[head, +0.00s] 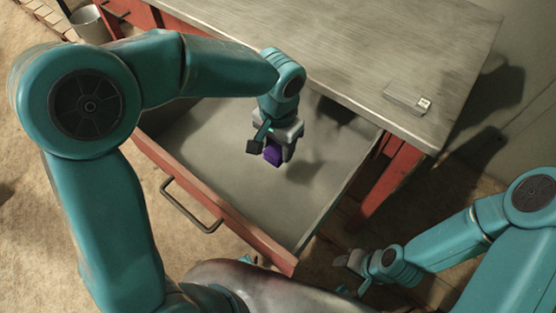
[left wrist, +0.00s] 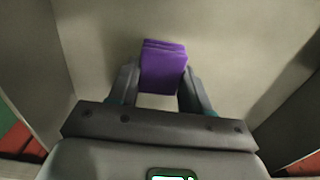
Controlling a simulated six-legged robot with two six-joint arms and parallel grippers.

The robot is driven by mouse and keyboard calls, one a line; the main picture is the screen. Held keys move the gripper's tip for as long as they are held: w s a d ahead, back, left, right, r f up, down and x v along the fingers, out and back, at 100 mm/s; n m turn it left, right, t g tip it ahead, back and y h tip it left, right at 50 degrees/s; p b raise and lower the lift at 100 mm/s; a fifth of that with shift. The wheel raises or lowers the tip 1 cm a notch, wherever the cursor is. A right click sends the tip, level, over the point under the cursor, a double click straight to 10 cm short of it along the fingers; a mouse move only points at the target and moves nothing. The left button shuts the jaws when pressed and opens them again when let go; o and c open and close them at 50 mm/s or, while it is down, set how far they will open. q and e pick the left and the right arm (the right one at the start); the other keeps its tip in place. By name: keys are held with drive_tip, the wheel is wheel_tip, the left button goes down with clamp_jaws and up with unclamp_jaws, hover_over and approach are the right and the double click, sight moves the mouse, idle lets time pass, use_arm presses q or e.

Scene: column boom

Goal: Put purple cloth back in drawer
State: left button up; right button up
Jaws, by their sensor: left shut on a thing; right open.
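The purple cloth (head: 272,154) is a small folded block. My left gripper (head: 271,146) is shut on it and holds it over the open drawer. In the left wrist view the cloth (left wrist: 163,66) sits between the two fingers (left wrist: 158,88), with pale grey drawer floor behind it. I cannot tell exactly how far it is above the floor. The drawer (head: 225,150) is pulled out, with a red front and a dark handle (head: 192,206); nothing else shows inside. My right gripper (head: 350,268) is low at the right, outside the drawer, open and partly hidden by its arm.
The red desk's grey top (head: 400,45) overhangs the back of the drawer. A small grey box (head: 408,98) lies near the top's right edge. A red desk leg (head: 388,183) stands to the right of the drawer. A white bin (head: 90,25) stands at the upper left.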

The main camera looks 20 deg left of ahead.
sight(278, 147)
use_arm(q)
wheel_tip(278, 147, down, 6)
drive_tip(key=shift+w+b, duration=0.1)
drive_tip(key=shift+b, duration=0.35)
drive_tip(key=shift+r, duration=0.1)
drive_tip(key=shift+f, duration=0.25)
drive_tip(key=o, duration=0.9)
drive_tip(key=shift+o, duration=0.2)
drive_tip(key=shift+r, duration=0.55)
wheel_tip(278, 147, up, 11)
drive_tip(key=shift+r+p, duration=0.2)
drive_tip(key=shift+p, duration=0.95)
